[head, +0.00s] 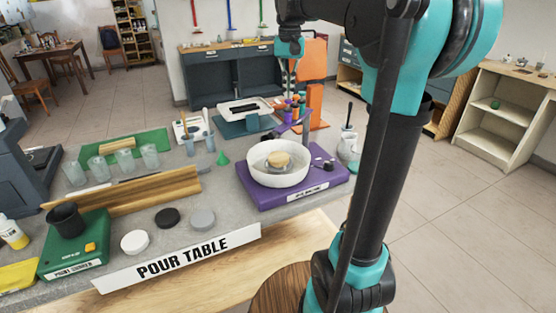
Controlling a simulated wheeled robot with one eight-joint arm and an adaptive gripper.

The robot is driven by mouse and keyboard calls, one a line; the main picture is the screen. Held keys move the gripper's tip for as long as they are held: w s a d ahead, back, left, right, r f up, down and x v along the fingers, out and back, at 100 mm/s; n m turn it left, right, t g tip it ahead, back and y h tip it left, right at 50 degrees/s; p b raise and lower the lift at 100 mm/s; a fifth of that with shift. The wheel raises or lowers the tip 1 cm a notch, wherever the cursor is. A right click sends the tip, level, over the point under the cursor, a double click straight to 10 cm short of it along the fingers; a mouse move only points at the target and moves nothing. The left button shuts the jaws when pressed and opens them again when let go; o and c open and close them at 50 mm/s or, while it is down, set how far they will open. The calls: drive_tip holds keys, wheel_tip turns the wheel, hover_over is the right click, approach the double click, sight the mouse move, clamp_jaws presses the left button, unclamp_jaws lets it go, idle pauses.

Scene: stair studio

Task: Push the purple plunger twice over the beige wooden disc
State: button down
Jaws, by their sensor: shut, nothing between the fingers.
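A beige wooden disc (277,158) sits in the middle of a wide white bowl (258,178) on the purple base (262,197) at the table's right end. My gripper (291,76) points down from the top middle of the view, behind and above the bowl in the picture. It is shut and empty. Its fingertips are small and hard to make out.
The grey pour table carries clear cups (149,156), a long wooden trough (150,194), several round pucks (168,217) and a dark cup (66,220) on a green block. My arm covers the area farther right.

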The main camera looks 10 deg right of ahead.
drive_tip(key=shift+f, duration=1.15)
drive_tip(key=shift+r, duration=1.65)
drive_tip(key=shift+f, duration=0.15)
